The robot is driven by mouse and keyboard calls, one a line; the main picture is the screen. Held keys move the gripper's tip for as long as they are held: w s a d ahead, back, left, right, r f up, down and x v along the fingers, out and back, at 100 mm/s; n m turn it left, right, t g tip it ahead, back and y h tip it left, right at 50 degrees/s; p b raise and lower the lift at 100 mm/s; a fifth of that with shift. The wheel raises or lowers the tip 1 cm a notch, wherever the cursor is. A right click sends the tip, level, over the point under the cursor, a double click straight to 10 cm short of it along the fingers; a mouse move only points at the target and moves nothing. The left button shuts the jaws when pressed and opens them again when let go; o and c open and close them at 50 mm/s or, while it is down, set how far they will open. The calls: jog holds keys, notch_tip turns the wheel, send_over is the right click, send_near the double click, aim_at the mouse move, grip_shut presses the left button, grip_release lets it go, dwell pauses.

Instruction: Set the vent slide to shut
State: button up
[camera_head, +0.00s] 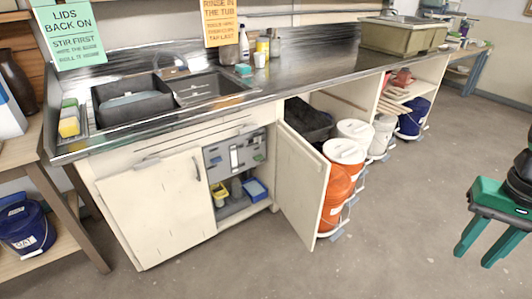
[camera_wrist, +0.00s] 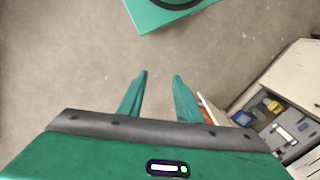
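A grey panel (camera_head: 246,146) stands inside the open cupboard under the sink, with small white and dark fittings on it. A pale upright piece (camera_head: 234,158) sits near its middle. The fittings are too small to tell which is the vent slide or how it is set. The panel also shows at the right of the wrist view (camera_wrist: 297,127). My green gripper (camera_head: 474,256) is at the right edge of the head view, over open floor and well away from the panel. In the wrist view its two fingers (camera_wrist: 160,76) are apart with nothing between them.
The cupboard's open door (camera_head: 303,181) juts out to the right of the panel. A yellow container (camera_head: 219,194) and a blue tub (camera_head: 256,189) sit below the panel. The floor (camera_head: 390,235) in front is clear.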

jog(key=shift+s, duration=0.3)
jog(key=shift+o, duration=0.6)
